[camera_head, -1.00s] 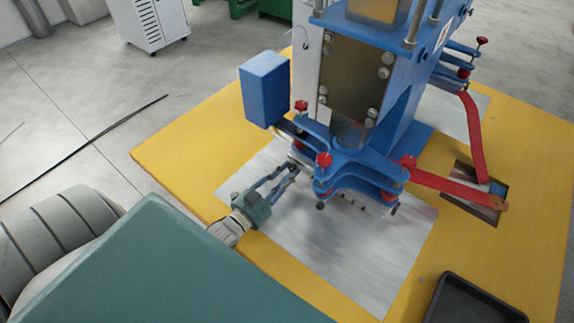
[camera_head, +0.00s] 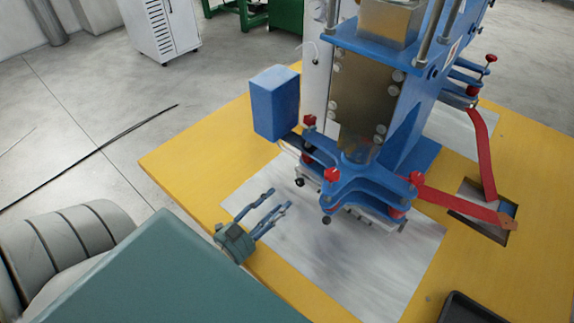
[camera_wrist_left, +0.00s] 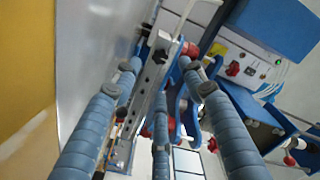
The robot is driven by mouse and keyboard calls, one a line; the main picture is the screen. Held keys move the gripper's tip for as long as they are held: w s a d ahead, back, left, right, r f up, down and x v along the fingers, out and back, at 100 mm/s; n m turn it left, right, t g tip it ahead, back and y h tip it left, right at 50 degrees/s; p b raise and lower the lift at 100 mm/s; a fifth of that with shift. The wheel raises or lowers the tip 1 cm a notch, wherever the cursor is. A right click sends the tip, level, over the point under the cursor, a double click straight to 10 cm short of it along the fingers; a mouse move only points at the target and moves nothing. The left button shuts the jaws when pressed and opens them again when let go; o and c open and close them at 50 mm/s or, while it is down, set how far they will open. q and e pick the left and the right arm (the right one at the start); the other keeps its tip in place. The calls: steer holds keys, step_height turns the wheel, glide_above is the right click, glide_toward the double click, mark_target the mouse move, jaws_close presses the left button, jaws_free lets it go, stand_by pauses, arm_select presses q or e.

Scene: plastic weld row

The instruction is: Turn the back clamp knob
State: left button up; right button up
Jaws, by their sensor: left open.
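The blue welding machine (camera_head: 395,150) stands on the yellow table. Its front clamp carries red knobs: one at the rear left (camera_head: 309,121), one in the middle (camera_head: 331,175) and one at the right (camera_head: 417,179). I cannot tell which one the task calls the back clamp knob. My left gripper (camera_head: 278,200) is open and empty, low over the grey metal plate, left of and apart from the clamp. In the left wrist view, its spread fingers (camera_wrist_left: 163,95) frame the clamp's metal bar (camera_wrist_left: 150,82), with red knobs beyond. My right gripper is not in view.
A grey plate (camera_head: 300,255) covers the table under the clamp. A blue box (camera_head: 275,103) juts out at the machine's left. A black tray (camera_head: 470,308) lies at the front right.

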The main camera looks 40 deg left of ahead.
arm_select(q)
steer(key=shift+s+a, duration=0.15)
steer(key=shift+s, duration=1.8)
